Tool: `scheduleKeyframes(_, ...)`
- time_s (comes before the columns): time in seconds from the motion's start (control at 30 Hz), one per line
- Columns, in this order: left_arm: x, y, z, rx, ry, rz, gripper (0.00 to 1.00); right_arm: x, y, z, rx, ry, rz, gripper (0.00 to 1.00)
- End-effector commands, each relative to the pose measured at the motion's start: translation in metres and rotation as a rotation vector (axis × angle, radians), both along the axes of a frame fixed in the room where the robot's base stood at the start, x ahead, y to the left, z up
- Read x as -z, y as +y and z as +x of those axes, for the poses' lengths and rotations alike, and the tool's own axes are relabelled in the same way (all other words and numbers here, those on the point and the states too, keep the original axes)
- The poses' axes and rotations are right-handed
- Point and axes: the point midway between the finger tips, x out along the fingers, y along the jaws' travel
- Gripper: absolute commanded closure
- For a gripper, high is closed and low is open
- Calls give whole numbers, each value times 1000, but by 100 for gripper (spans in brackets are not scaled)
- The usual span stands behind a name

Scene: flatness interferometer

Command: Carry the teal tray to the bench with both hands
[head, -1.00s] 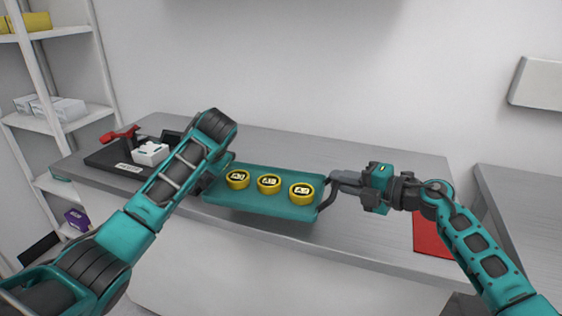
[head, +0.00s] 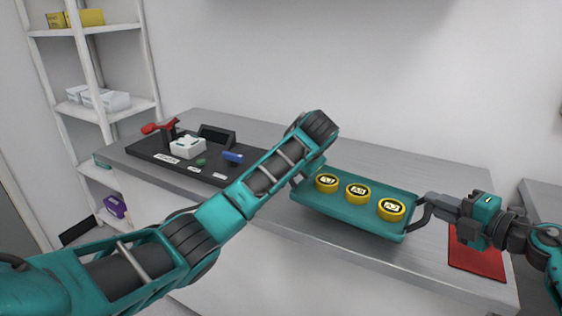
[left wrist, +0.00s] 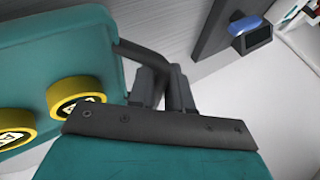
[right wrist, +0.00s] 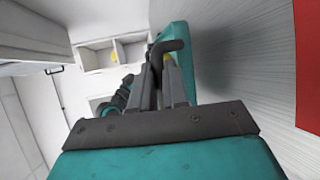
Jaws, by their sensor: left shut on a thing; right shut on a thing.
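The teal tray (head: 345,214) holds three yellow round pieces with dark labelled tops, one of them the middle yellow piece (head: 357,192). The tray looks near level and overlaps the grey bench (head: 400,170) in the head view; I cannot tell whether it touches the top. My right gripper (head: 432,203) is shut on the tray's right dark handle (head: 420,218). My left gripper (left wrist: 165,88) is shut on the other dark handle (left wrist: 140,55) in the left wrist view; in the head view my left arm mostly hides it. The right wrist view shows the right gripper (right wrist: 166,75) at its handle.
A black board (head: 150,150) with a white device (head: 187,147), a red part and a blue piece lies on the bench's left. A red mat (head: 477,255) lies at the right. White shelves (head: 105,118) stand at the left. Bare bench top lies behind the tray.

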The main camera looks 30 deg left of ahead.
Motion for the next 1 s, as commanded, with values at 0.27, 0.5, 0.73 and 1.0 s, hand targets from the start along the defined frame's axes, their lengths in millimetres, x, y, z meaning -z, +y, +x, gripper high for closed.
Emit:
scheduleKeyframes(0.27, 3, -1, 0, 2, -2, 0, 100, 2, 1, 0, 0, -2, 2, 100)
scheduleKeyframes(0.5, 14, -1, 0, 2, -2, 0, 100, 13, 1, 0, -1, -2, 2, 100)
scheduleKeyframes(0.73, 27, -1, 0, 2, -2, 0, 100, 26, 1, 0, 0, -2, 2, 100)
scheduleKeyframes(1.0, 42, -1, 0, 2, -2, 0, 100, 41, 1, 0, -1, -2, 2, 100)
